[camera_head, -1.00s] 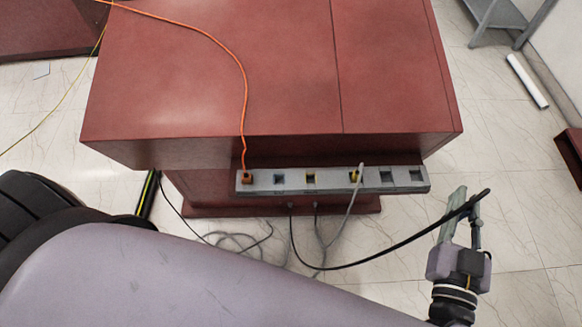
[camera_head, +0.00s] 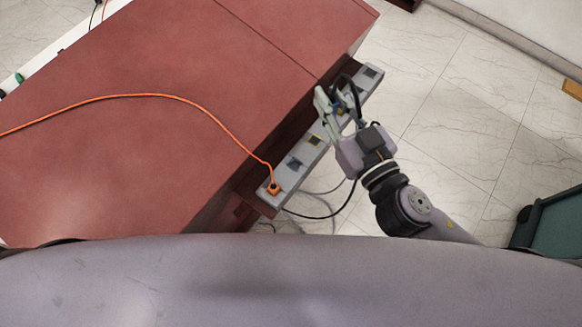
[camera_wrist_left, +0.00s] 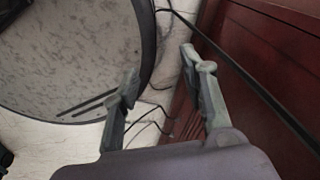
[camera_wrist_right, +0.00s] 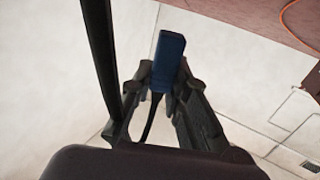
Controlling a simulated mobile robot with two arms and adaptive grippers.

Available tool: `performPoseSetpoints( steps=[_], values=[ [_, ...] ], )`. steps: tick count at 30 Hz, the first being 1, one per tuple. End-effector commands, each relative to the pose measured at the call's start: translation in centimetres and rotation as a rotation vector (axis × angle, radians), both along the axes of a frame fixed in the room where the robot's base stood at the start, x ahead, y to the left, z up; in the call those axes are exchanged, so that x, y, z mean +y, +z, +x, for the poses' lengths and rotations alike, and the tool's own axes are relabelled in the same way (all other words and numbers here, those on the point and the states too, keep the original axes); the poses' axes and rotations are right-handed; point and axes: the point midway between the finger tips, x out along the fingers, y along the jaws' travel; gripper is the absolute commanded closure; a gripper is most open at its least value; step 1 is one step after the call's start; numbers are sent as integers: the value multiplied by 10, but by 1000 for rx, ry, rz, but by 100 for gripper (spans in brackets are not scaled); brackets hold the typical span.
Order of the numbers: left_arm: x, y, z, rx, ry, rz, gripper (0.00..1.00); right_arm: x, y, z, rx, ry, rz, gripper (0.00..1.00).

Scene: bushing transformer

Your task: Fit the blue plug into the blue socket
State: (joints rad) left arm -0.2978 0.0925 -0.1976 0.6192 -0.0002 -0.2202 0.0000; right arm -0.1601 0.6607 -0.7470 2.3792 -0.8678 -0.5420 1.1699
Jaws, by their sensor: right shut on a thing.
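My right gripper (camera_head: 334,98) is shut on the blue plug, above the far part of the grey socket strip (camera_head: 330,128) in the head view. In the right wrist view the blue plug (camera_wrist_right: 170,58) sticks out between the fingertips, with a dark cable trailing back from it. The plug cannot be made out in the head view. A socket with a bluish inset (camera_head: 294,163) shows on the strip, next to the orange plug (camera_head: 273,188), and looks empty. In the left wrist view my left gripper (camera_wrist_left: 163,73) is open and empty.
The red cabinet (camera_head: 150,130) stands beside the strip, and an orange cable (camera_head: 130,96) lies across its top. A yellow-marked socket (camera_head: 314,140) is near my right gripper. Cables hang below the strip. A dark green object (camera_head: 548,232) stands at right. The floor between is clear.

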Motion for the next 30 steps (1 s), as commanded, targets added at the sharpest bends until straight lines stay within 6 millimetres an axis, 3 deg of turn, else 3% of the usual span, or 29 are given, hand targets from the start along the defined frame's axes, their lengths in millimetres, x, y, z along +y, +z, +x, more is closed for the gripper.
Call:
performPoseSetpoints(
  steps=[6,9,17,30],
  values=[
    [-21,-22,-1,1,-3,-25,60,51,-25,3,-2,274,-3,100],
    [-23,-29,-1,1,-3,-27,60,62,-42,3,6,381,4,100],
    [-12,-39,-1,1,1,-14,60,64,-69,5,11,466,14,100],
    [-8,-89,-2,1,3,-9,60,64,-183,5,13,463,18,100]
  ],
)
